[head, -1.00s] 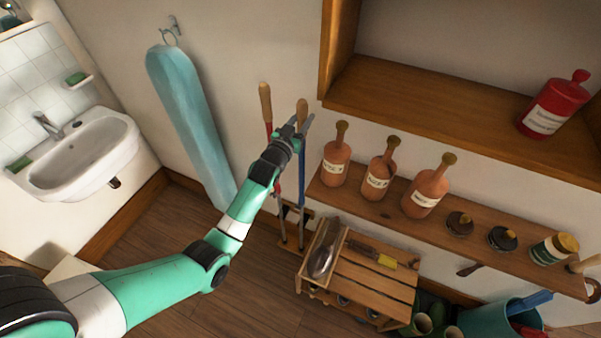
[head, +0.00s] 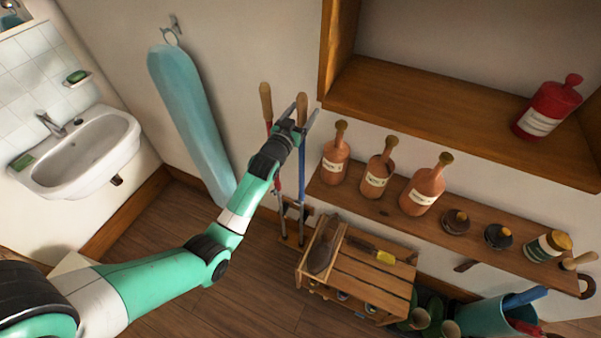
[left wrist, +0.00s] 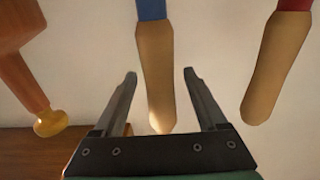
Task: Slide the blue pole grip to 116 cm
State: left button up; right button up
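The blue pole (head: 301,175) stands upright against the wall, with a tan wooden handle (head: 301,108) on top. My left gripper (head: 304,116) is open at this handle. In the left wrist view, the handle (left wrist: 156,75) lies between the two spread fingers of the left gripper (left wrist: 159,74), with a gap on each side. A bit of blue (left wrist: 151,9) shows beyond it. The red pole (head: 274,180) with a similar handle (head: 265,102) stands just to the left. Pole markings are too small to read. My right gripper is not in view.
A shelf with orange bottles (head: 376,178) is close to the right of the poles. A wooden cabinet (head: 440,115) is above it. A slatted crate (head: 365,280) stands below. An ironing board (head: 190,115) hangs to the left, beyond some bare wall.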

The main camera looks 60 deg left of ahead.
pick_arm(q)
jog(key=shift+o, duration=0.6)
jog(key=shift+s+d, duration=0.1)
jog(key=shift+s, duration=0.1)
jog(key=p+v, duration=0.4)
jog(key=v, duration=0.5)
jog(key=shift+s+d+p, duration=0.2)
jog(key=shift+p, duration=0.15)
